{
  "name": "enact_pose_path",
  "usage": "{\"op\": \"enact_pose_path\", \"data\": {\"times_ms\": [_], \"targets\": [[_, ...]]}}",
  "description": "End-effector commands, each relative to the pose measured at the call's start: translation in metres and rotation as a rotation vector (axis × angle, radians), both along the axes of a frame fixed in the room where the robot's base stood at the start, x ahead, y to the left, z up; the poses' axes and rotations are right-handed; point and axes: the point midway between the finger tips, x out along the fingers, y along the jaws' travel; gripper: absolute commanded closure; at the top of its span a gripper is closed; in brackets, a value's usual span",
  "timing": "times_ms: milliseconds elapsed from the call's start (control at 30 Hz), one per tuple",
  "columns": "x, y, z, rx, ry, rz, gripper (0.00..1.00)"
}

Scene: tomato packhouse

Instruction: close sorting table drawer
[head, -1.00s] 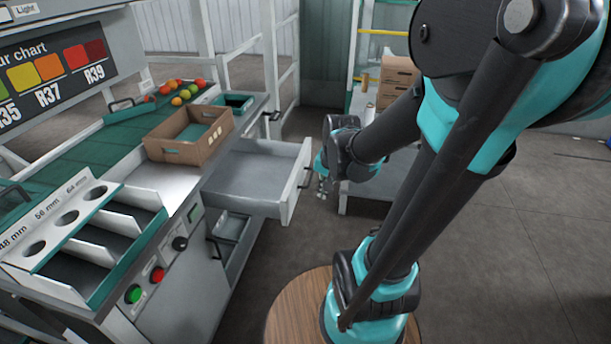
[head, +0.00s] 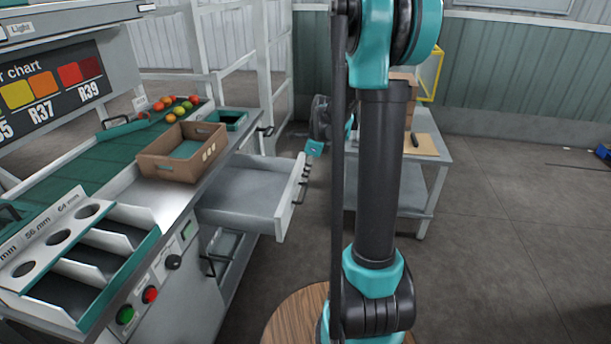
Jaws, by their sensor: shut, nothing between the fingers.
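The sorting table drawer (head: 245,192) is pulled out from the grey sorting table (head: 165,312). It is empty inside, and its front panel with a dark handle (head: 300,192) faces right. My gripper (head: 305,172) is at the drawer's front panel, near its far end and close to the handle. The fingers are small here and look shut and empty. I cannot tell whether they touch the panel. My arm hides part of the area right of the drawer.
A cardboard box (head: 180,152) and several tomatoes (head: 170,108) are on the table top. Below the drawer is an open compartment with a grey bin (head: 226,250). A side table (head: 428,165) stands behind my arm.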

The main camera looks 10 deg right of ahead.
Motion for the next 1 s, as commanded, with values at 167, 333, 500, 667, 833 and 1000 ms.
{"op": "enact_pose_path", "data": {"times_ms": [167, 333, 500, 667, 833, 1000], "targets": [[0.004, 0.008, -0.032, 0.000, -0.001, 0.003, 1.00], [0.006, 0.013, -0.055, -0.001, 0.000, 0.002, 1.00], [0.007, 0.016, -0.068, -0.001, 0.000, 0.002, 1.00], [0.007, 0.017, -0.072, -0.002, -0.001, 0.003, 1.00], [0.007, 0.016, -0.072, -0.002, -0.001, 0.003, 1.00], [0.007, 0.018, -0.071, -0.001, 0.000, 0.003, 1.00]]}}
